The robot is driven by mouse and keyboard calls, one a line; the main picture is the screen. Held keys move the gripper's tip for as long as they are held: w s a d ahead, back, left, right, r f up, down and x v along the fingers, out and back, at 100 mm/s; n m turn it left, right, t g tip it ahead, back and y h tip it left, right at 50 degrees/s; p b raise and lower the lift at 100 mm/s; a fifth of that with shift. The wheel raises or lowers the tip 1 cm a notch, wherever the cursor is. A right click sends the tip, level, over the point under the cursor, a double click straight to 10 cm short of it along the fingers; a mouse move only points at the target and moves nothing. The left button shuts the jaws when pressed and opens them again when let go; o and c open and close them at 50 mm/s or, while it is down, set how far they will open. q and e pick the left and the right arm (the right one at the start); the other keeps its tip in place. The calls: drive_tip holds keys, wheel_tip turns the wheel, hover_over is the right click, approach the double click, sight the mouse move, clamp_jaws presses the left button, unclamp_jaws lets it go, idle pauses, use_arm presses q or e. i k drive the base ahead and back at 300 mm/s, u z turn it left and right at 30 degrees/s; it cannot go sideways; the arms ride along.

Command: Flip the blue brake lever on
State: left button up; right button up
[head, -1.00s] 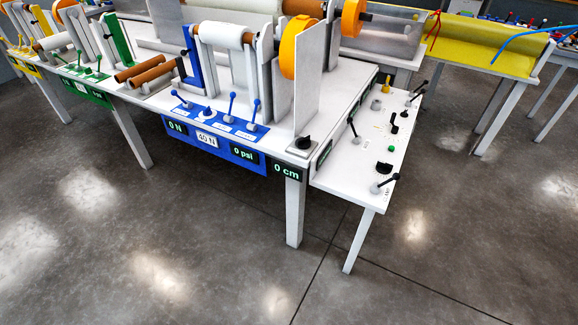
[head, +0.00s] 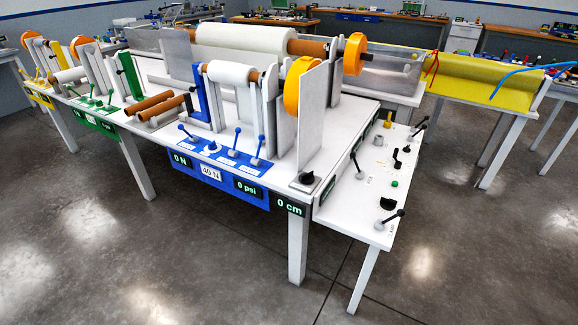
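The blue control panel (head: 215,163) sits at the front edge of the white machine table. Several blue controls stand on it: a left lever (head: 184,132), a round knob (head: 211,146), a middle lever (head: 236,141) and a right lever (head: 259,148). The left lever leans left; the other two stand nearly upright. Their small labels are too small to read, so I cannot tell which is the brake lever. Neither of my grippers is in view.
A side shelf (head: 362,212) with black levers juts out at the table's right. Green (head: 98,118) and yellow (head: 40,97) panels lie further left. White rolls and orange wheels (head: 304,85) stand behind the blue panel. The concrete floor in front is clear.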

sight(261, 137)
drive_tip(key=u, duration=0.3)
drive_tip(key=i, duration=1.55)
drive_tip(key=z, duration=0.6)
